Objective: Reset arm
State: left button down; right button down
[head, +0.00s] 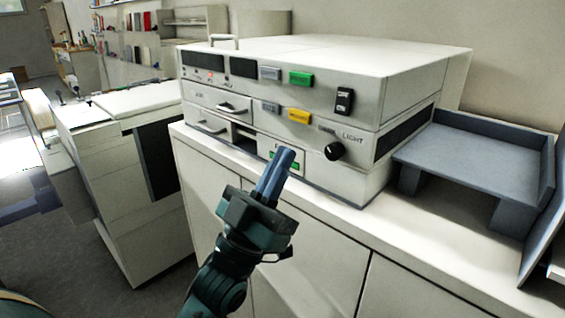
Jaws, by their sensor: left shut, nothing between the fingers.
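My left gripper (275,176) is shut, with its blue fingers together and nothing between them. It points up and slightly right, in front of the lower front of a white machine (400,62). The fingers overlap the machine's lower panel in the picture; I cannot tell whether they touch it. The dark green left arm comes up from the bottom of the view. My right gripper is not in view.
The machine has green (301,78) and yellow (299,116) buttons, a black knob (334,151) and drawers. It stands on a white cabinet (315,250). A grey tray stand (470,152) is at right. Another white unit (115,180) and floor (100,270) are at left.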

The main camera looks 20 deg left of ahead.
pick_arm(q)
jog(key=shift+w+f, duration=0.1)
